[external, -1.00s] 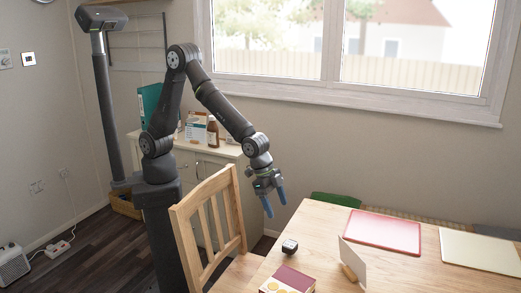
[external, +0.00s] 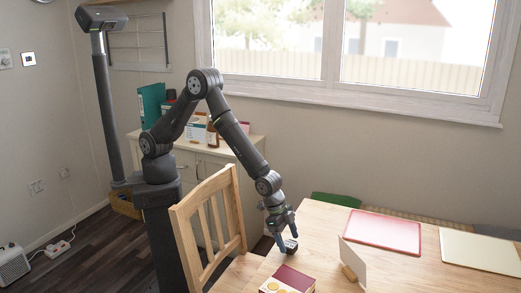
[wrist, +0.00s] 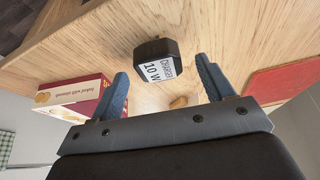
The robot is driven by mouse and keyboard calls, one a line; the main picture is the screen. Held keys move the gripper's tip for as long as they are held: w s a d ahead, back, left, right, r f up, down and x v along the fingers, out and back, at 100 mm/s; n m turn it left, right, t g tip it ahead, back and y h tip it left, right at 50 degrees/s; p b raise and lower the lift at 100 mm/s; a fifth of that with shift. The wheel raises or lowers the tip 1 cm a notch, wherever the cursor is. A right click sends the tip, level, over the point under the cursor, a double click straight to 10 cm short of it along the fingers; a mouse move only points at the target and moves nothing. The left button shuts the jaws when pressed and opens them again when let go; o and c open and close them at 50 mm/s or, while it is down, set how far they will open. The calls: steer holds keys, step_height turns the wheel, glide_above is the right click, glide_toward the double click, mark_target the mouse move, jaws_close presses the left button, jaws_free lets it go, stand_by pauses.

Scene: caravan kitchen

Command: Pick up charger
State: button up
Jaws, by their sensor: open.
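The charger (wrist: 157,64) is a small black block with a white label reading "CHARGER 10 W". It sits on the wooden table (external: 325,220) near its left edge. In the external view the charger (external: 291,246) shows just beside my fingertips. My gripper (external: 285,242) is open and low over the table edge. In the wrist view my gripper's two blue fingers (wrist: 162,78) are apart, with the charger ahead between them and nothing held. I cannot tell whether a finger touches it.
A red-and-cream biscuit box (external: 289,281) lies near the charger, also visible in the wrist view (wrist: 75,98). A white card in a wooden holder (external: 352,262) stands to the right. A red mat (external: 383,232) lies further back. A wooden chair (external: 212,222) stands at the table's left.

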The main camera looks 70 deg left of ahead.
mark_target(290, 244)
steer(key=shift+x, duration=1.5)
steer(key=c, duration=1.1)
steer(key=shift+o, duration=0.2)
steer(key=shift+r, duration=0.1)
